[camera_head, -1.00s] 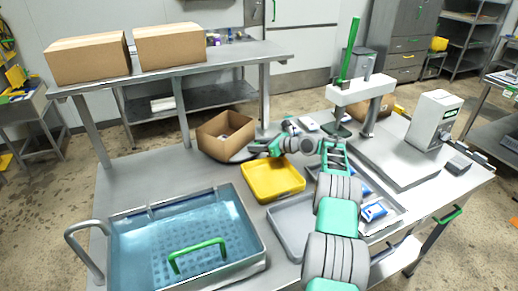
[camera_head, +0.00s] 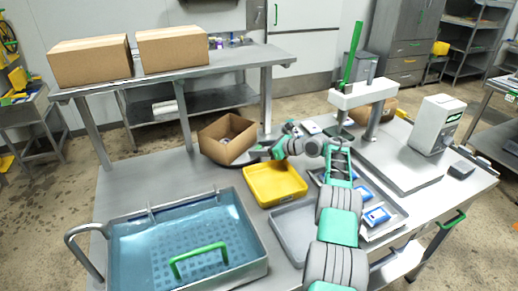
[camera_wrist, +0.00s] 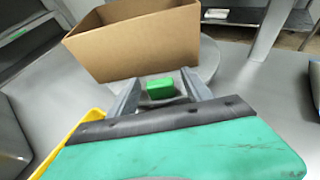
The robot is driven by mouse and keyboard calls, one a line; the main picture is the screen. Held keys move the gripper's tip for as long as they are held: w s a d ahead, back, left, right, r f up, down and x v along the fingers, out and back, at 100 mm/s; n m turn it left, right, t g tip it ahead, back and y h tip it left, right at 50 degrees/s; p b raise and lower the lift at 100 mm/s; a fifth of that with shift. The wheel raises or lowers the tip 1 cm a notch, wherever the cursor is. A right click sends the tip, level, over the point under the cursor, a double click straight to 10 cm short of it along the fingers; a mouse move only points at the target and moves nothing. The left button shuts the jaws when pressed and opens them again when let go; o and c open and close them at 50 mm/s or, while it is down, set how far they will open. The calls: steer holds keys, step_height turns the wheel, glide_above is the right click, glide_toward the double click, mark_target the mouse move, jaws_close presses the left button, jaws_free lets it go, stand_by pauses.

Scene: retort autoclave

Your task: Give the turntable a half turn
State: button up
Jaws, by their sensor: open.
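The turntable (camera_wrist: 208,62) is a grey round disc on the metal bench. An open cardboard box (camera_head: 229,139) stands on it and hides most of it. The box also shows in the wrist view (camera_wrist: 135,42). A small green block (camera_wrist: 160,89), apparently the turntable's handle, sits at the disc's near edge. My gripper (camera_wrist: 160,78) is open, with one finger on each side of the green block. I cannot tell whether either finger touches it. In the head view my gripper (camera_head: 256,153) is small beside the box's right side.
A yellow tray (camera_head: 275,184) lies just in front of my gripper. A water-filled basin (camera_head: 190,245) with a green handle is at the front left. A grey tray with blue packs (camera_head: 376,215) and a press stand (camera_head: 362,95) are to the right. A raised shelf (camera_head: 185,80) stands behind.

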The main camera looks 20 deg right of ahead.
steer(key=v, duration=0.7)
steer(key=shift+s+d+r+b, duration=0.2)
steer(key=shift+s+b, duration=0.1)
steer(key=shift+b, duration=0.05)
